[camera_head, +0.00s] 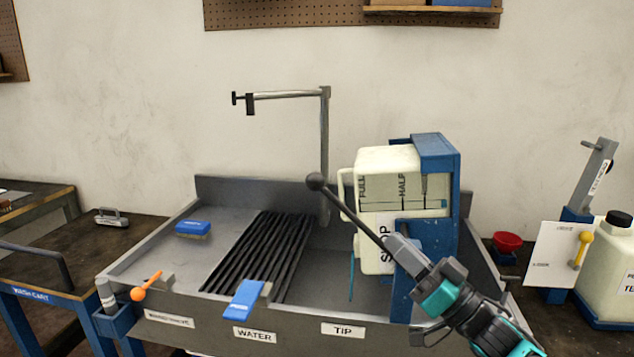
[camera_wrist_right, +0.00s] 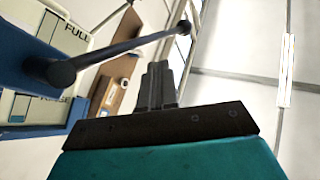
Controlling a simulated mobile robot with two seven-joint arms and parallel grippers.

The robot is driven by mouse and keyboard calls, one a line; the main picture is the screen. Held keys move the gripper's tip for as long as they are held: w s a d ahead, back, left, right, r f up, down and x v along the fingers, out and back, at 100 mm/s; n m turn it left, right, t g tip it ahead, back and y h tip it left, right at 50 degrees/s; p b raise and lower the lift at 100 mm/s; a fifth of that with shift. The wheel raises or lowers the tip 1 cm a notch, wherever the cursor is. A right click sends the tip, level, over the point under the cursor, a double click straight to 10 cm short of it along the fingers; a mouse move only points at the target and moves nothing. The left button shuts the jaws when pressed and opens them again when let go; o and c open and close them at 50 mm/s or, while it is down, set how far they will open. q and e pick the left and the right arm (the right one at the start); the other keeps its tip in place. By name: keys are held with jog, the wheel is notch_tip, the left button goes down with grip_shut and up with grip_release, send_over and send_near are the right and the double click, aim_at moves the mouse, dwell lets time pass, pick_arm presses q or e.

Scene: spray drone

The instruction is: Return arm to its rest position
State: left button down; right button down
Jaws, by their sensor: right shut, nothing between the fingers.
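My right arm comes in from the lower right in the head view. Its gripper (camera_head: 397,246) is shut and empty, in front of the white tank (camera_head: 390,158) in its blue frame (camera_head: 448,185). A black rod with a ball knob (camera_head: 318,181) slants from the upper left down toward the fingertips; contact cannot be told in this view. In the right wrist view the closed fingers (camera_wrist_right: 157,82) point up, and the ball knob (camera_wrist_right: 60,73) and its rod pass beyond them with nothing in the jaws. My left gripper is not in view.
A metal post with an arm (camera_head: 324,140) stands behind. A red funnel (camera_head: 508,242) and white jug (camera_head: 610,270) stand right.

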jog(key=s+f+m+g+h, duration=0.1)
jog(key=s+f+g+h, duration=0.2)
jog(key=s+f+h, duration=0.4)
jog(key=s+d+f+m+g+h, duration=0.1)
jog(key=s+f+h, duration=0.6)
jog(key=s+f, duration=1)
notch_tip(320, 180, down, 9)
jog(key=shift+r+m+g+h, duration=0.1)
jog(key=shift+m+g+h, duration=0.2)
jog(key=shift+m+g, duration=0.5)
dwell(2.1)
